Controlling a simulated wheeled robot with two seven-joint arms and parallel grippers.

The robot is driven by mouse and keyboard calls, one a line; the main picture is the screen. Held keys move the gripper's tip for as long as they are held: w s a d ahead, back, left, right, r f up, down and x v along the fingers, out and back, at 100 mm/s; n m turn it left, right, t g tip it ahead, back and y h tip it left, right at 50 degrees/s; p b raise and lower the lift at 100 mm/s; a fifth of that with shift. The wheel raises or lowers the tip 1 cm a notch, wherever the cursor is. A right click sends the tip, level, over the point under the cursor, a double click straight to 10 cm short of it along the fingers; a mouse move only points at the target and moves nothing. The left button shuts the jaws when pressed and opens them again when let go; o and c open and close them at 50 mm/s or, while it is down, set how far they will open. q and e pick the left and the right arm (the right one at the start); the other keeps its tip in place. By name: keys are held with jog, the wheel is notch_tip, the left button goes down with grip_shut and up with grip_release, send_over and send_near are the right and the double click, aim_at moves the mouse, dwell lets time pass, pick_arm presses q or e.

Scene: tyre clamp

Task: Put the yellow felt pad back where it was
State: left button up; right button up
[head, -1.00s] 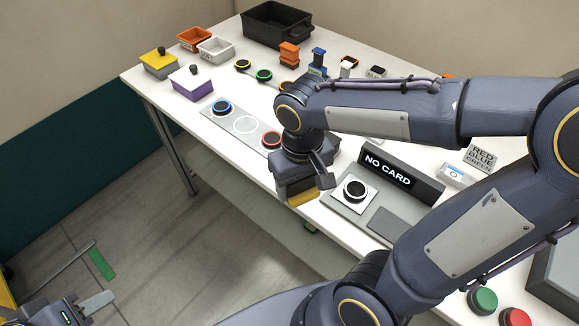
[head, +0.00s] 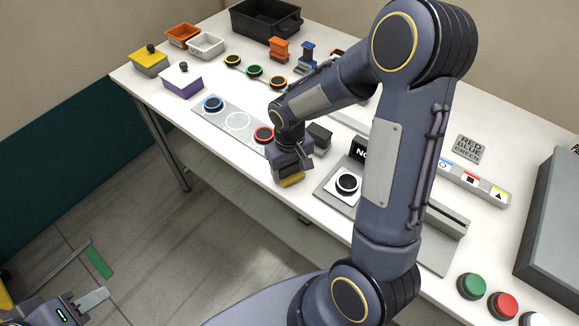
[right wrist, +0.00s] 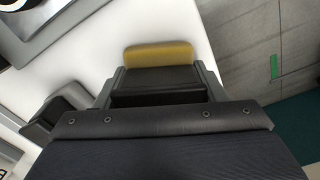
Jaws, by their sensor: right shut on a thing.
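The yellow felt pad (head: 291,180) is at the tip of my right gripper (head: 288,172), over the front edge of the table. In the right wrist view the yellow felt pad (right wrist: 160,54) sticks out as a flat band beyond the dark jaws. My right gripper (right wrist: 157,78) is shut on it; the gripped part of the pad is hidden. My left gripper (head: 92,300) is at the lower left corner of the head view, off the table. Only part of it shows, and I cannot tell its opening.
A grey strip (head: 216,118) with blue and red rings and an empty white circle lies left of my right gripper. A plate with a black round dial (head: 347,183) is to its right. Green and red buttons (head: 502,306) stand at the front right. My right arm hides part of the table.

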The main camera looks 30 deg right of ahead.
jog(key=shift+f, duration=0.1)
jog(key=shift+f+b, duration=0.15)
jog(key=shift+b, duration=0.15)
jog(key=o, duration=0.9)
notch_tip(320, 180, up, 12)
jog(key=shift+s+r, duration=0.1)
jog(key=shift+r, duration=0.1)
jog(key=s+a+r+t+y, duration=0.1)
jog(key=s+t, duration=0.1)
jog(key=s, duration=0.3)
jog(key=s+a+r+m+t+y, duration=0.1)
jog(key=s, duration=0.5)
jog(key=s+a+r+t+y, duration=0.1)
jog(key=s+a+r+t, duration=0.1)
jog(key=s, duration=0.4)
jog(key=shift+m+t+y, duration=0.3)
jog(key=shift+y, duration=0.1)
